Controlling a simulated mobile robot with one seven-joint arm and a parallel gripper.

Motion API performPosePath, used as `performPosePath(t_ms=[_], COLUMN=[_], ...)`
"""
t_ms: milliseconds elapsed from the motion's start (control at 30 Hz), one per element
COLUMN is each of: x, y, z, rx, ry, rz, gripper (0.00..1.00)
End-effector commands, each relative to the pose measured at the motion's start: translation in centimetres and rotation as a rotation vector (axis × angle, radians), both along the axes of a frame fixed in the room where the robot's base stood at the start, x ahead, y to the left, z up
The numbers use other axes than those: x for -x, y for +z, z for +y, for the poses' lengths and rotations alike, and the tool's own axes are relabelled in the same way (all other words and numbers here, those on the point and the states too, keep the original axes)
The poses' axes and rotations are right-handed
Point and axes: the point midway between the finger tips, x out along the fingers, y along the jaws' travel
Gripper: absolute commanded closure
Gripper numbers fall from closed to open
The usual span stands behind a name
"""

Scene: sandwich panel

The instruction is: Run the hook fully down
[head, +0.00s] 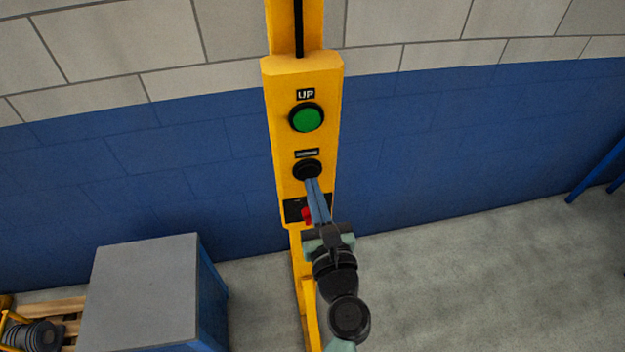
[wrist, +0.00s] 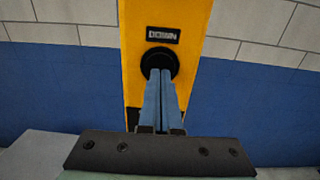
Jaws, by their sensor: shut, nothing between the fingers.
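The yellow control panel (head: 280,120) hangs upright in the middle of the head view. Its green UP button (head: 307,118) is at the top. Below it is the black-ringed button (head: 303,169), labelled DOWN in the wrist view (wrist: 163,35). My gripper (head: 312,181) is shut and empty, its two blue fingers together. The fingertips are at the DOWN button and cover its centre. I cannot tell how far the button is pressed. A red part (head: 306,216) shows low on the panel, partly behind my fingers. The hook is not in view.
A grey-topped blue cabinet (head: 140,290) stands at the lower left, beside a wooden pallet (head: 65,306) with dark parts. A blue frame (head: 598,165) stands at the right edge. The wall is behind the panel. Grey floor at the right is clear.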

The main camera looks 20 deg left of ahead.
Motion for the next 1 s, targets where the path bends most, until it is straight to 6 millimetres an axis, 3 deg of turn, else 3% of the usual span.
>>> performPosePath(t_ms=[1000], x=[-2.6], y=[0.4], z=[1.9], rx=[-0.002], ry=[0.002], rz=[-0.007], gripper=[1.00])
